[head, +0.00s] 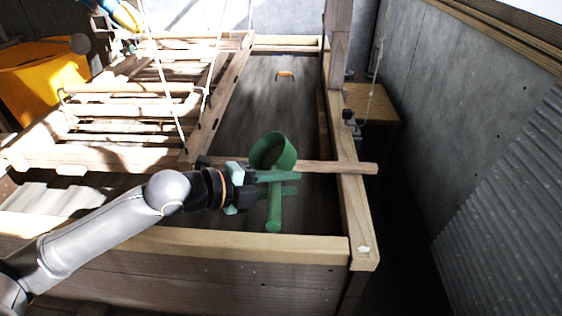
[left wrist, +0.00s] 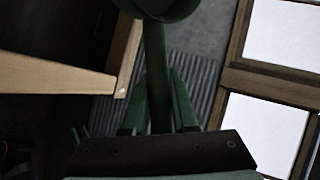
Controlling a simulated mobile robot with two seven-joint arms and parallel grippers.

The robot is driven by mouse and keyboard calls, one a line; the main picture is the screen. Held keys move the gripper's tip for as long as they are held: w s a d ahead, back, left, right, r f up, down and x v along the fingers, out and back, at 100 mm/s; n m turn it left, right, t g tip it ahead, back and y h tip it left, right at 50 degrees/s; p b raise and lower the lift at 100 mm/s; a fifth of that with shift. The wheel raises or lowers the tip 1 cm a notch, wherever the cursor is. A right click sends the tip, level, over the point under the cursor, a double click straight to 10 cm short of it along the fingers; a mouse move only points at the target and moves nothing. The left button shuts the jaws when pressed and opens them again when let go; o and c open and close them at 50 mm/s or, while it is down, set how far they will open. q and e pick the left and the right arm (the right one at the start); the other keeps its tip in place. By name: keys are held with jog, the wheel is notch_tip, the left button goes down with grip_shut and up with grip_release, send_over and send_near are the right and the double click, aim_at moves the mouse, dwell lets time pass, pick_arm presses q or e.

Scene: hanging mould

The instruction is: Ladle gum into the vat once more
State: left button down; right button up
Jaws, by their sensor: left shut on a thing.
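My left gripper (head: 280,182) is shut on the handle of a green ladle (head: 274,206) and holds it over the near part of the wooden vat (head: 250,243). The ladle's round bowl is on the far side of the fingers and the handle end points toward the vat's near wall. In the left wrist view the ladle handle (left wrist: 156,70) runs between the fingers, with the bowl cut off at the top edge. I cannot tell whether the bowl holds anything. The vat's inside looks dark grey. My right gripper is not in view.
A slatted wooden mould (head: 130,100) hangs on ropes over the vat's left side. A wooden crossbar (head: 330,167) spans the vat close to the ladle. A small orange handle (head: 285,73) shows at the far end. A wooden side table (head: 375,107) stands right; a yellow bin (head: 40,80) stands left.

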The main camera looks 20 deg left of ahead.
pick_arm(q)
jog(key=shift+w+d+r+m+g+y+p, duration=0.15)
jog(key=shift+r+g+y+p, duration=0.3)
jog(key=shift+g+y+p, duration=0.7)
jog(key=shift+w+d+r+m+g+y+p, duration=0.1)
jog(key=shift+d+r+m+g+y+p, duration=0.4)
jog(key=shift+p, duration=1.3)
jog(key=shift+w+a+r+n+g+y+p, duration=0.15)
jog(key=shift+r+g+y+p, duration=0.3)
jog(key=shift+y+p, duration=0.85)
jog(key=shift+f, duration=0.15)
